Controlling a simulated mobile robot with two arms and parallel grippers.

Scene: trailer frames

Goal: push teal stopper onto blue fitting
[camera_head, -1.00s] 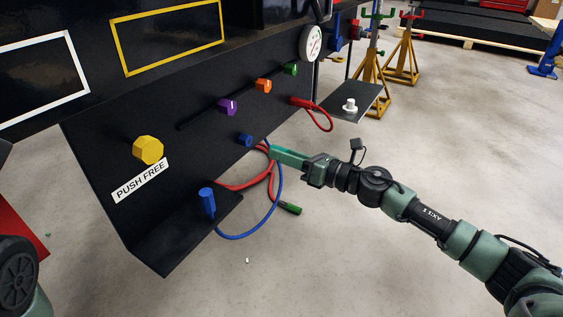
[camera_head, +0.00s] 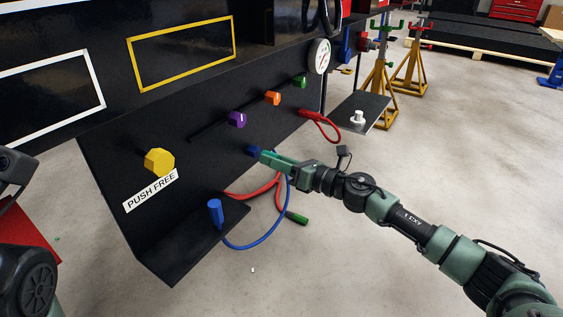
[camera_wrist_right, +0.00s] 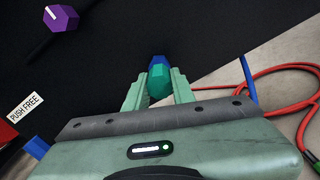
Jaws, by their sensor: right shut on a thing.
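The teal stopper (camera_wrist_right: 158,82) sits between the fingertips of my right gripper (camera_wrist_right: 158,92), which is shut on it. The blue fitting (camera_wrist_right: 159,61) shows right behind the stopper in the right wrist view, in line with it. In the head view the blue fitting (camera_head: 253,150) sticks out of the black panel just left of my right gripper (camera_head: 267,157). The stopper is hidden by the fingers there. I cannot tell whether stopper and fitting touch or how far one is on the other. My left gripper is not in view.
The black panel (camera_head: 190,185) carries a yellow knob (camera_head: 159,162), a purple knob (camera_head: 236,119), an orange knob (camera_head: 272,97) and a green knob (camera_head: 299,81). Red and blue hoses hang below my gripper. A blue plug (camera_head: 214,213) stands on the lower ledge. A white fitting (camera_head: 358,117) sits on a side shelf.

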